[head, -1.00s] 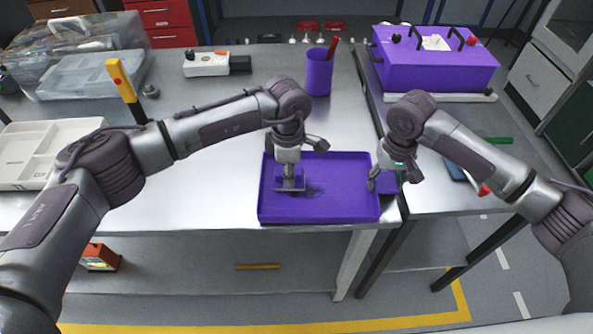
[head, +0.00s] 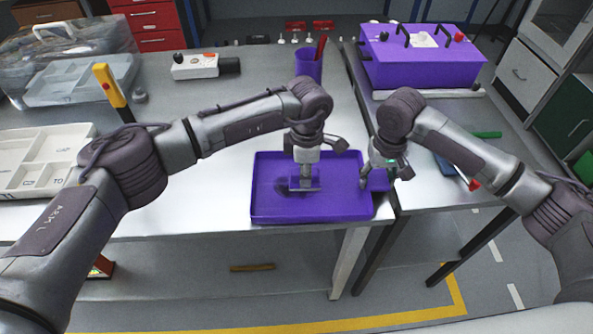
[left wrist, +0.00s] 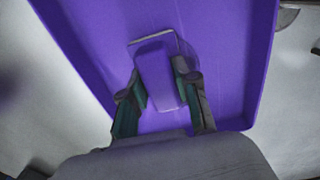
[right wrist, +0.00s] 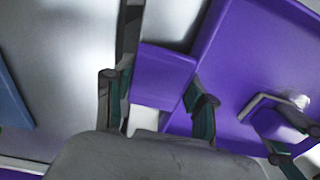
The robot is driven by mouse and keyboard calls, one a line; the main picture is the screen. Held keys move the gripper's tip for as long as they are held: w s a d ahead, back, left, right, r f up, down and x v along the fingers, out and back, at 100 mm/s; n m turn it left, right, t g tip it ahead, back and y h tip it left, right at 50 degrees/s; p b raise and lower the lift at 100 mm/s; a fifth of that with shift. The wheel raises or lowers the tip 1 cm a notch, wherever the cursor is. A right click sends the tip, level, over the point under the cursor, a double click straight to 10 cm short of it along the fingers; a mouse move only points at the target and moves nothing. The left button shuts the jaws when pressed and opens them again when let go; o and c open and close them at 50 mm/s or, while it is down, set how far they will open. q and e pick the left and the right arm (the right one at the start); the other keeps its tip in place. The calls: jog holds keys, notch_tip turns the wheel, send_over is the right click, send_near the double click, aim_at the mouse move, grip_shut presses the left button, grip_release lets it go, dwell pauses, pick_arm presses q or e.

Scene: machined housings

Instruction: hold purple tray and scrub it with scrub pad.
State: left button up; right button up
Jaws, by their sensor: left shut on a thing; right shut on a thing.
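The purple tray (head: 345,200) lies flat at the front edge of the metal table, with a dark smudge (head: 288,189) on its floor. My left gripper (head: 305,176) points down into the tray, shut on the purple handle of the scrub pad (left wrist: 155,62). The pad is over the tray floor, right of the smudge's centre; its underside is hidden. My right gripper (right wrist: 160,85) is shut on the purple tab (right wrist: 165,65) on the tray's right side. In the right wrist view the pad also shows inside the tray (right wrist: 280,122).
A purple cup (head: 308,66) holding a red item stands behind the tray. A white sectioned organiser (head: 45,155) is at the left. A purple box (head: 420,60) with black handles stands on the right table. A narrow gap separates the tables.

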aim_at(309, 193)
pick_arm(q)
jog(key=shift+s+d+f, duration=0.15)
jog(key=shift+d, duration=0.3)
jog(key=shift+s+a, duration=0.1)
jog(key=shift+s, duration=1.2)
jog(key=shift+w+a, duration=0.15)
jog(key=shift+a, duration=3.1)
jog(key=shift+d, duration=1.75)
jog(key=shift+d, duration=1.5)
jog(key=shift+a, duration=3.25)
jog(key=shift+r, duration=0.25)
